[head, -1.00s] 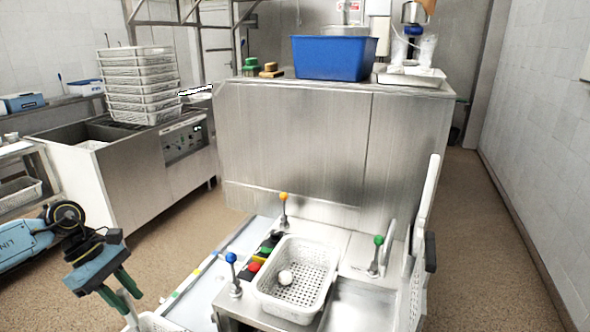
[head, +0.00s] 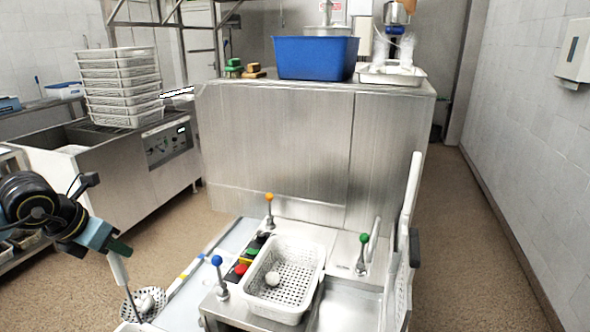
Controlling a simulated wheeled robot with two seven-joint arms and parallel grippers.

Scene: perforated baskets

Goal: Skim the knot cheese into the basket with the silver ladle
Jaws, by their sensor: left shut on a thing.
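My left gripper (head: 118,250) is shut on the pale handle of the silver ladle (head: 127,288) at the lower left. The ladle's perforated bowl hangs below it and holds white knot cheese (head: 147,300). The white perforated basket (head: 318,272) stands to the right, on the steel unit, with one white cheese lump (head: 272,279) inside. The ladle is left of the basket and apart from it. My right gripper is out of view.
Between ladle and basket are a blue-knobbed lever (head: 217,261) and colored buttons (head: 241,270). A green-knobbed lever (head: 363,240) and a steel basin (head: 345,306) lie right of the basket. A tall white panel (head: 408,210) stands at the right.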

